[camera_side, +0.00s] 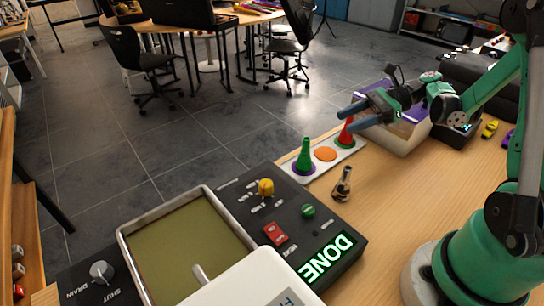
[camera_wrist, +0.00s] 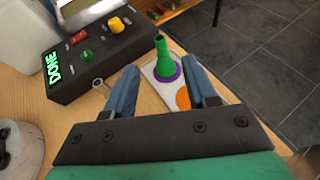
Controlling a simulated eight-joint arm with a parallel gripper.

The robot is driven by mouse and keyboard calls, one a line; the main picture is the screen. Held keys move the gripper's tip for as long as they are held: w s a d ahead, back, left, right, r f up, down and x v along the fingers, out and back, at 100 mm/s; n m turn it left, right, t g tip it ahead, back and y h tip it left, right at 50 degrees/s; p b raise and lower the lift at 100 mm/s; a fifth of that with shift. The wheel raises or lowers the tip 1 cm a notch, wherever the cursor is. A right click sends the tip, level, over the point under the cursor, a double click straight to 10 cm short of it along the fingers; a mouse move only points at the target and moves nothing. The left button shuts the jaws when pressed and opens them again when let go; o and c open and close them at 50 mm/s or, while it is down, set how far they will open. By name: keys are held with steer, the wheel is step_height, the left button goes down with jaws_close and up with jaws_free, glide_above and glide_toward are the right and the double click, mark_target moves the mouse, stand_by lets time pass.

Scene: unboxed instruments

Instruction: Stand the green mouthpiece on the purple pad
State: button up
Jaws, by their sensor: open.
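The green mouthpiece (camera_side: 305,154) stands upright, wide end down, on the purple pad (camera_side: 296,169) at the left end of a white strip. In the wrist view the green mouthpiece (camera_wrist: 162,57) stands on the purple pad (camera_wrist: 176,74), ahead of and between my fingers. The orange pad (camera_side: 325,154) is bare. A red mouthpiece (camera_side: 346,133) stands on a green pad at the strip's right end. My gripper (camera_side: 346,119) is open and empty, raised near the red mouthpiece. It also shows in the wrist view (camera_wrist: 160,66), its fingers apart, touching nothing visible.
A metal piece (camera_side: 342,185) stands on the wooden table in front of the strip. A black control box (camera_side: 322,225) shows a lit DONE. An open box with purple inside (camera_side: 408,136) lies below my wrist. Bare table (camera_side: 420,190) lies at front right.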

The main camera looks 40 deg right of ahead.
steer(key=s+a+r+n+h, duration=0.2)
steer(key=a+n+h, duration=0.3)
steer(key=n, duration=0.7)
steer(key=s+a+r+n+h, duration=0.1)
steer(key=a+n+h, duration=0.5)
steer(key=n, duration=0.6)
steer(key=shift+s+r+h, duration=0.3)
steer(key=shift+s+r, duration=0.05)
steer(key=shift+r, duration=0.3)
